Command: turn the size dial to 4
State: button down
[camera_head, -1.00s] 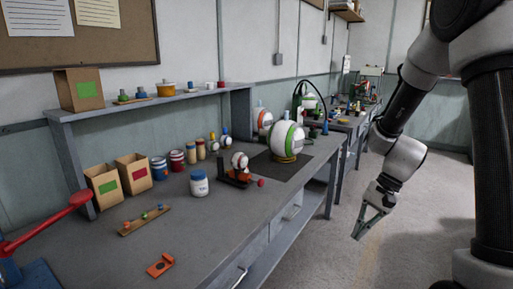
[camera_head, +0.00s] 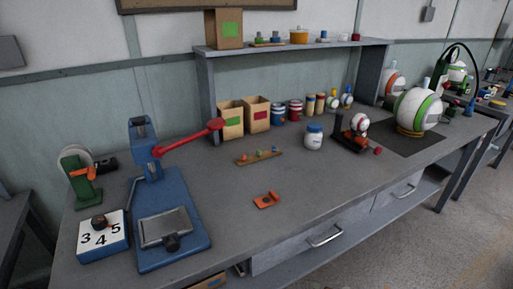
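The size dial is a dark round knob (camera_head: 99,222) on a low blue box with a white top plate (camera_head: 86,227). It stands at the left front of the workbench in the head view. The numbers 3, 4 and 5 are printed on the plate in front of the knob. The knob is too small to tell which number it points at. A blue lever press (camera_head: 160,215) with a red handle stands just right of the dial box. My gripper is out of view.
A green stand with a grey wheel (camera_head: 78,172) is behind the dial. An orange piece (camera_head: 266,200), a wooden strip (camera_head: 259,156) and a white jar (camera_head: 313,137) lie to the right on the bench (camera_head: 330,178). The bench's front middle is clear.

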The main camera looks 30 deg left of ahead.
aim_at(98, 222)
jog(key=u, duration=2.4)
